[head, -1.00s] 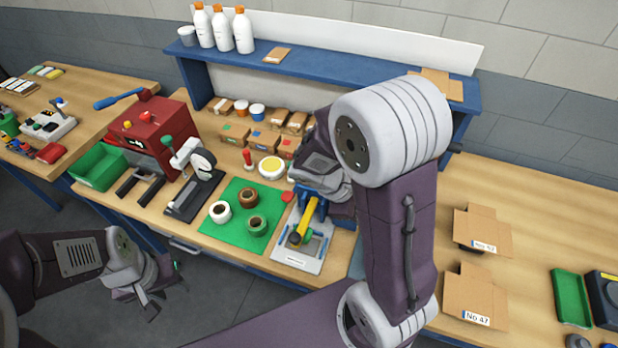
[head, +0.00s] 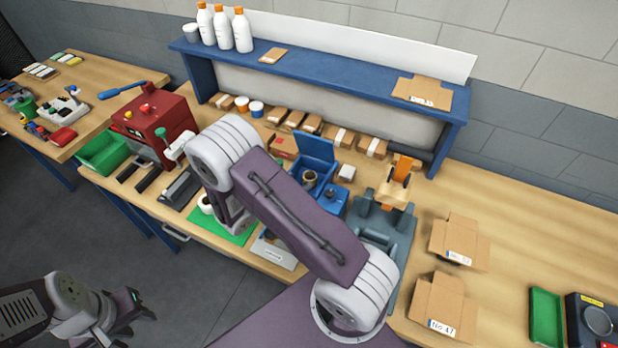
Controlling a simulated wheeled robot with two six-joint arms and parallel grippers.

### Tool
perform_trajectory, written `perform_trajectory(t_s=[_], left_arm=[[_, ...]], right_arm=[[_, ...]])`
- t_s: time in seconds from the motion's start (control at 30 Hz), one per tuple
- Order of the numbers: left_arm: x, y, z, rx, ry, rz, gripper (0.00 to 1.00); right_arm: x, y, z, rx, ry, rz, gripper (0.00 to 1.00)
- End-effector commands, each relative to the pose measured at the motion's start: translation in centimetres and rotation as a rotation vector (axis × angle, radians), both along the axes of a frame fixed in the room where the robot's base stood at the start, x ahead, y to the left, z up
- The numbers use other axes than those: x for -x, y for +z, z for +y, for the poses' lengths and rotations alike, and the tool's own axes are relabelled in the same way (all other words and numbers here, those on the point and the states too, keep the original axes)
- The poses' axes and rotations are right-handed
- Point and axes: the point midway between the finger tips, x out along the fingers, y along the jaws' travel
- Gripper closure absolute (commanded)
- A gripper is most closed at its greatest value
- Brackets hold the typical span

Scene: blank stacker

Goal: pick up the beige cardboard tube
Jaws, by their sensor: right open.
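I cannot make out a beige cardboard tube for certain. A white roll (head: 206,204) stands on the green mat (head: 236,238), partly hidden by my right arm; the rest of the mat's contents are covered. A brownish round piece (head: 310,179) sits in the open blue box (head: 325,150). My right gripper (head: 232,218) points down over the mat, mostly hidden behind its own arm; it is open, and I cannot see what lies between its fingers. My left gripper (head: 128,312) hangs over the floor at lower left, away from the table; its finger gap is unclear.
The red press (head: 160,115) and green bin (head: 103,152) stand to the left. A blue shelf (head: 330,78) with white bottles spans the back. A grey-blue fixture (head: 385,225) and open cartons (head: 460,240) stand to the right. The far right tabletop is partly clear.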

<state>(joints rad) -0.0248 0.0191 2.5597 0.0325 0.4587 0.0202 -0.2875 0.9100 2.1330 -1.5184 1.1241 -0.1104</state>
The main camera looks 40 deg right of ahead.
Motion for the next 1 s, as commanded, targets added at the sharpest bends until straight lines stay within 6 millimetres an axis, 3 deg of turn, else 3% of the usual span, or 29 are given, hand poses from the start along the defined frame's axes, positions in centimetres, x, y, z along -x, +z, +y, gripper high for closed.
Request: perform_trajectory(t_s=[0.17, 0.33, 0.5, 0.7, 0.73, 0.9, 1.0], left_arm=[[0.0, 0.3, 0.0, 0.000, 0.000, 0.000, 0.64], [0.0, 1.8, 0.0, 0.000, 0.000, 0.000, 0.64], [0.0, 2.1, 0.0, 0.000, 0.000, 0.000, 0.64], [0.0, 2.0, 0.0, 0.000, 0.000, 0.000, 0.64], [0.0, 2.0, 0.0, 0.000, 0.000, 0.000, 0.64], [0.0, 2.0, 0.0, 0.000, 0.000, 0.000, 0.64], [0.0, 2.0, 0.0, 0.000, 0.000, 0.000, 0.64]], right_arm=[[-0.2, -0.3, -0.7, -0.001, -0.001, 0.000, 0.49], [-0.9, -1.4, -3.1, 0.000, -0.005, 0.003, 0.49], [-1.5, -2.6, -4.9, -0.001, -0.003, 0.001, 0.49], [-1.6, -2.8, -5.0, -0.001, -0.001, -0.002, 0.49], [-1.6, -2.8, -5.0, -0.001, -0.001, -0.002, 0.52], [-1.6, -2.8, -5.0, -0.001, -0.001, 0.000, 0.98], [-1.6, -2.8, -5.0, 0.000, -0.001, 0.000, 0.98]])
